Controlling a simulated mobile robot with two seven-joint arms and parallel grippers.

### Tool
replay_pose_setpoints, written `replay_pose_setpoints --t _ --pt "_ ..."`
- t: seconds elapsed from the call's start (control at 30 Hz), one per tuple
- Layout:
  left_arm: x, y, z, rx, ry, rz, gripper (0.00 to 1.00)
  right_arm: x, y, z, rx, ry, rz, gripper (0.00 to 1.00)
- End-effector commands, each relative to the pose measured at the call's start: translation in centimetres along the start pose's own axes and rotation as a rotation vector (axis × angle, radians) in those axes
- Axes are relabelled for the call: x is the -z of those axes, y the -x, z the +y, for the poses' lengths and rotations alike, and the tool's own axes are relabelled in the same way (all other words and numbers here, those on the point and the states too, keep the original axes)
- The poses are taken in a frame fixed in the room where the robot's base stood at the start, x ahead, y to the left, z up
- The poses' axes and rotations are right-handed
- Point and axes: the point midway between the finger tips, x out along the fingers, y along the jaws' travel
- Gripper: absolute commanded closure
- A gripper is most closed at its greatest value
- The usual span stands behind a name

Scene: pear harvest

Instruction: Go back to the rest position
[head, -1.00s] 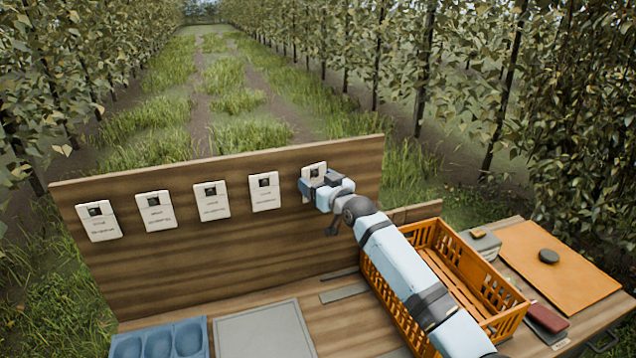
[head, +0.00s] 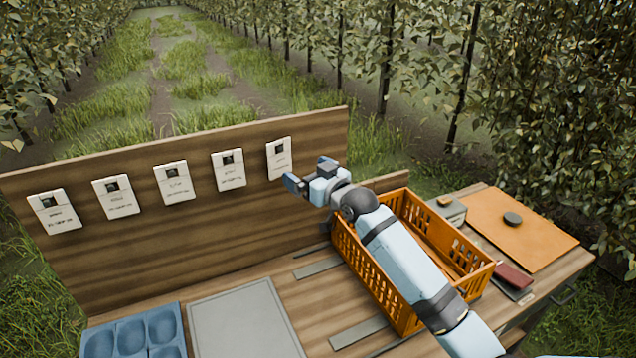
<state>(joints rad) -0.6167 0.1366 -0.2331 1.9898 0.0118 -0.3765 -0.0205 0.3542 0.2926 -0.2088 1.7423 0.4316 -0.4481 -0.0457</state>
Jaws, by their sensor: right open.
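My right gripper (head: 308,173) is open and empty, in front of the right end of the upright wooden board (head: 230,225). It is apart from the rightmost white switch-like card (head: 279,158), which now shows whole on the board. My right arm reaches in from the bottom right, over the orange crate (head: 455,243). My left gripper is not in view.
Several white cards line the board, such as the leftmost one (head: 54,212). A blue tray with hollows (head: 133,335) and a grey mat (head: 246,318) lie at the front.

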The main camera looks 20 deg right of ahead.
Motion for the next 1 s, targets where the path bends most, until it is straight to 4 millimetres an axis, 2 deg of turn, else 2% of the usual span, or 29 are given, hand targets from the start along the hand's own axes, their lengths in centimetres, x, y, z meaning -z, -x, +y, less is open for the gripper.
replay_pose_setpoints --t 0.1,0.2,0.43,0.53,0.57,0.67,0.77,0.8,0.9,1.0 --pt "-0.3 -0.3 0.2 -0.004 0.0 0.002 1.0 -0.1 2.1 0.0 0.0 0.0 0.001 0.0" --pt "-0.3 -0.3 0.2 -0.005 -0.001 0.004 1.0 -0.1 3.2 0.0 0.0 0.0 0.0 0.0" --pt "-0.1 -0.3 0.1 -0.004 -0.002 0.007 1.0 -0.1 4.0 0.0 0.0 0.0 -0.001 0.0" --pt "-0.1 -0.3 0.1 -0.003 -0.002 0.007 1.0 -1.4 4.5 -0.5 -0.001 -0.002 -0.019 0.0" --pt "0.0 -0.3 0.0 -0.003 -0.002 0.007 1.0 -2.3 4.9 -0.8 -0.002 -0.003 -0.03 0.0" --pt "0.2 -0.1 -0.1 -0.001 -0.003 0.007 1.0 -6.8 7.0 -2.3 -0.005 -0.009 -0.091 0.0" --pt "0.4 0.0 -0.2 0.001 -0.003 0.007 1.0 -12.7 10.6 -4.7 -0.01 -0.016 -0.175 0.0" --pt "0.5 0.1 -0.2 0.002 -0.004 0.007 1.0 -15.0 12.4 -5.8 -0.012 -0.018 -0.21 0.0" --pt "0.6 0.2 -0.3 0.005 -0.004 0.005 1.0 -20.2 17.1 -8.5 -0.016 -0.022 -0.298 0.0" --pt "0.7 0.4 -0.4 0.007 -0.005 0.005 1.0 -24.5 22.3 -11.2 -0.018 -0.024 -0.384 0.0"
